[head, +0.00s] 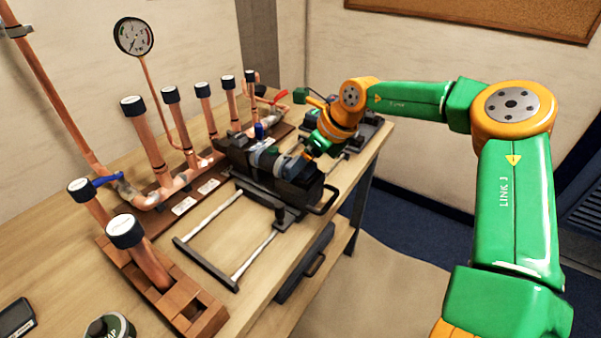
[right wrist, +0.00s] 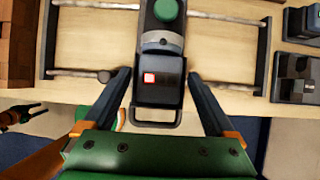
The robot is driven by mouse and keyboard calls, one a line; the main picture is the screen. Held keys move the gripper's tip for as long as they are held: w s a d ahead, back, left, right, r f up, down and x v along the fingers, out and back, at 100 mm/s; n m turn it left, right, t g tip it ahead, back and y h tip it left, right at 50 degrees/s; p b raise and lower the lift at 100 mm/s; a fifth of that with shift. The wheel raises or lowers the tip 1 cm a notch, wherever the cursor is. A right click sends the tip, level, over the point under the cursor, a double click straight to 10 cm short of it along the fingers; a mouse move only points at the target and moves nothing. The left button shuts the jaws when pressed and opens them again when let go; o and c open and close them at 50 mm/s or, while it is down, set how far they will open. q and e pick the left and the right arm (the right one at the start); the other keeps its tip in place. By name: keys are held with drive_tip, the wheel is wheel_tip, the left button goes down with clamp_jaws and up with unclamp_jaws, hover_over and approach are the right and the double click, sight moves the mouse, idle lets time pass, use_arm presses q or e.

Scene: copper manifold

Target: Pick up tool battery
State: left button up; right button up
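A black press tool (head: 265,158) with grey bands lies across a rail frame on the bench. In the right wrist view it has a green round part and a grey collar. A dark block with a small red square (right wrist: 160,92), apparently the tool battery, is at its near end, beside a black loop handle (right wrist: 152,118). My right gripper (right wrist: 158,76) is open, with one finger on each side of this block and visible gaps. In the head view the gripper (head: 304,157) is at the tool's right end, partly hidden by my arm. My left gripper is not identifiable.
Copper pipes (head: 147,142) with dark caps and a gauge (head: 134,36) stand behind and left of the tool. Dark units (right wrist: 298,78) sit to the right on the bench. A brown block stand (head: 200,308) is at front left.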

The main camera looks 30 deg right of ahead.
drive_tip(key=shift+s+d, duration=0.1)
drive_tip(key=shift+s, duration=0.05)
drive_tip(key=c, duration=1)
